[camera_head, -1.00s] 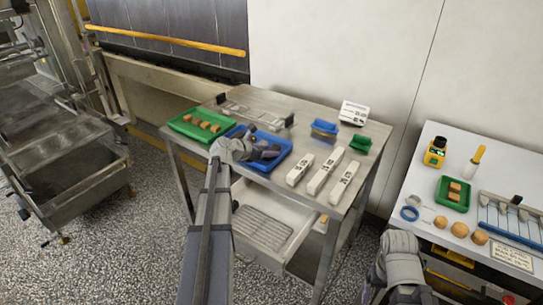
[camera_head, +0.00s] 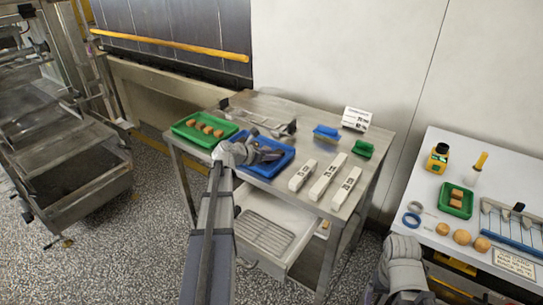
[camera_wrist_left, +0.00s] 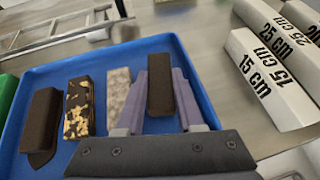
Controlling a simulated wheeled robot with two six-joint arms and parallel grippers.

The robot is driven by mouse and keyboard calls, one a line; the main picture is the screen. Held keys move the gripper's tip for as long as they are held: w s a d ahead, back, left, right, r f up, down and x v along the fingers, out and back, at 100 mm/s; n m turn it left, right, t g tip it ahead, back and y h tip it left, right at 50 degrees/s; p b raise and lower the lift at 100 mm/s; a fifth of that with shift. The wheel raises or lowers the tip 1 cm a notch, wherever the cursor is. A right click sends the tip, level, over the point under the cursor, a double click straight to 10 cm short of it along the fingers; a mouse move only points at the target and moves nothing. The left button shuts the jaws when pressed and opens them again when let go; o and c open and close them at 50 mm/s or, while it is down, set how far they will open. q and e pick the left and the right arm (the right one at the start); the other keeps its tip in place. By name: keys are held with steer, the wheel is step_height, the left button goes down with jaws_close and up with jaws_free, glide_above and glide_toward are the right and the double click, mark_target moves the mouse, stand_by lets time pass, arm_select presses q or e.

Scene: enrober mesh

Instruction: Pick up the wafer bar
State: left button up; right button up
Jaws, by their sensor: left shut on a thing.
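The blue tray (camera_head: 244,166) on the steel table holds a row of bars, seen closely in the left wrist view (camera_wrist_left: 50,163). There a plain dark brown bar (camera_wrist_left: 160,92) stands between the purple-grey fingers of my left gripper (camera_wrist_left: 166,105), which is shut on it. To its left lie a pale speckled bar (camera_wrist_left: 117,92), a dark bar with golden flecks (camera_wrist_left: 77,108) and another dark brown bar (camera_wrist_left: 41,122). I cannot tell by look which one is the wafer bar. In the head view my left gripper (camera_head: 268,154) is over the tray. My right gripper's fingers do not show.
Three white length blocks (camera_head: 324,181) stand right of the tray. A green tray (camera_head: 184,133) with several brown pieces is to its left. A blue container (camera_head: 326,133), a small green tray (camera_head: 363,149) and a sign (camera_head: 356,118) are behind. An open drawer (camera_head: 272,222) sticks out below.

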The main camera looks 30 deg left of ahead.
arm_select(q)
step_height(320, 180, up, 10)
steer(key=p, duration=0.8)
steer(key=shift+f+p, duration=0.25)
steer(key=shift+p, duration=0.15)
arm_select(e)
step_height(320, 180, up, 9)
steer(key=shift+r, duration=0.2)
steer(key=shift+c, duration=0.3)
